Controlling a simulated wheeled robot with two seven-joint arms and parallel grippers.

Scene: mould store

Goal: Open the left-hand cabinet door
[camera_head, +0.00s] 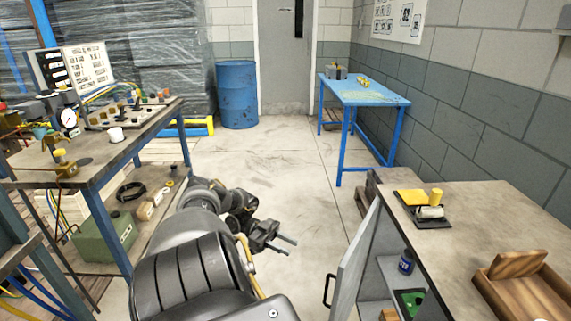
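The cabinet (462,222) stands at the lower right, with a flat grey-beige top. Its grey left-hand door (357,262) stands swung out at an angle, so shelves inside show. A black bar handle (327,291) is on the door's outer face. My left gripper (287,246) is to the left of the door and handle, apart from both. Its two fingers are spread with nothing between them. The door's lower part is cut off by the picture's edge. My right gripper is not in view.
Inside the cabinet are a blue bottle (406,263) and a green item (411,301). A cluttered workbench (90,166) stands at left. A blue table (383,96) and blue drum (237,95) stand farther back. The middle floor is clear.

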